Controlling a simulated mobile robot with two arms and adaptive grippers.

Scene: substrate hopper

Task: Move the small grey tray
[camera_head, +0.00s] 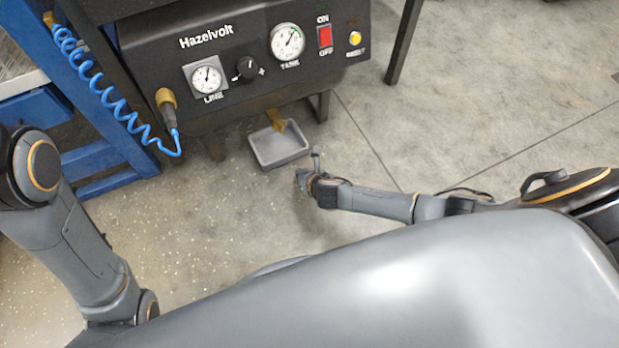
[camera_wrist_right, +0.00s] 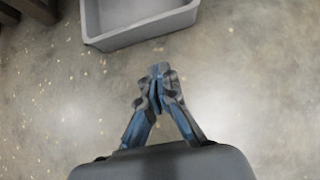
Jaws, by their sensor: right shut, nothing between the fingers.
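The small grey tray (camera_head: 279,148) sits on the floor in front of the black Hazelvolt machine, in the middle of the head view. A brass-coloured fitting above it covers part of its back edge. In the right wrist view the tray (camera_wrist_right: 140,36) shows at the top, cut off by the frame, and its inside looks empty. My right gripper (camera_head: 302,176) is just to the front right of the tray, apart from it. In the wrist view its fingertips (camera_wrist_right: 160,72) are together with nothing between them, short of the tray's near wall. My left gripper is out of view.
The machine (camera_head: 240,55) has gauges, a knob and a red switch, and stands on dark legs. A blue frame (camera_head: 100,90) with a coiled blue hose (camera_head: 105,95) is at the left. The floor (camera_head: 450,130) to the right is clear.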

